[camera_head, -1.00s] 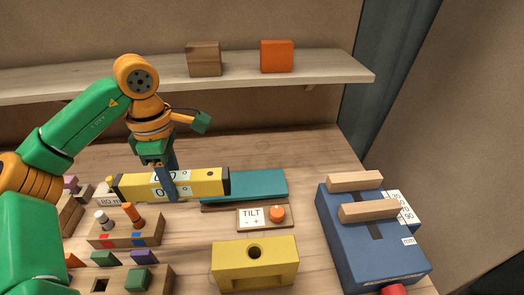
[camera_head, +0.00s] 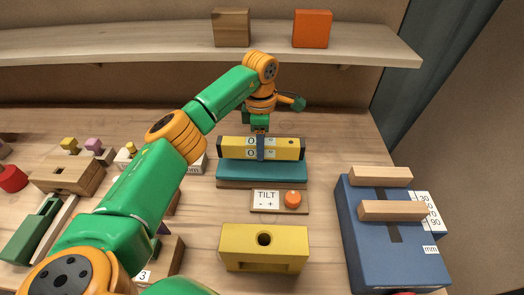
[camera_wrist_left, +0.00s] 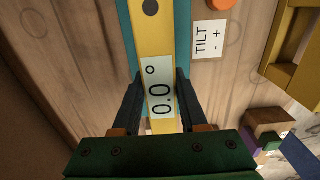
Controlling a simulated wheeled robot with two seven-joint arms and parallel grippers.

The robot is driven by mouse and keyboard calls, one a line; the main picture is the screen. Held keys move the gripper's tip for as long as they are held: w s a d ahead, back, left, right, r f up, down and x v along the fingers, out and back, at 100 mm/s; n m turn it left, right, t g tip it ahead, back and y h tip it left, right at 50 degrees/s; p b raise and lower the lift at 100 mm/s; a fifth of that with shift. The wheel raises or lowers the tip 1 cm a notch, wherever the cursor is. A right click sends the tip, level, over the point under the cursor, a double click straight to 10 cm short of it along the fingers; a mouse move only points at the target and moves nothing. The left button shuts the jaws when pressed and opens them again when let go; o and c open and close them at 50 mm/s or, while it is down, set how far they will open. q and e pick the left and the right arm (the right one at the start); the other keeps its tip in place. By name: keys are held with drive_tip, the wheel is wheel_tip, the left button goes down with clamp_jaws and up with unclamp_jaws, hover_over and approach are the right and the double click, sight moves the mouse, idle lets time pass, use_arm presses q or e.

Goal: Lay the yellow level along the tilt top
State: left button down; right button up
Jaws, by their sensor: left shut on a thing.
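The yellow level (camera_head: 288,149) has dark end caps and a display reading 0.0°. My left gripper (camera_head: 261,148) is shut on its middle, with one finger on each side in the left wrist view (camera_wrist_left: 158,88). The level runs lengthwise over the teal tilt top (camera_head: 262,172), and teal shows along both sides of the level (camera_wrist_left: 152,65) in the wrist view. I cannot tell whether the level touches the top or hovers just above it. My right gripper is not in view.
A TILT panel (camera_head: 265,199) with an orange knob (camera_head: 292,199) sits in front of the top. A yellow block (camera_head: 264,240) with a hole stands nearer. A blue box (camera_head: 398,245) with wooden bars is at right. A shelf (camera_head: 150,42) runs behind.

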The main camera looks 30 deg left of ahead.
use_arm(q)
wheel_tip(320, 180, down, 3)
drive_tip(key=shift+d+r+p, duration=0.1)
drive_tip(key=shift+r+p, duration=0.05)
drive_tip(key=shift+p, duration=0.7)
drive_tip(key=shift+w+f, duration=0.15)
drive_tip(key=shift+f, duration=0.2)
drive_tip(key=shift+f+b, duration=0.2)
drive_tip(key=shift+b, duration=0.1)
drive_tip(key=shift+c, duration=2.2)
unclamp_jaws()
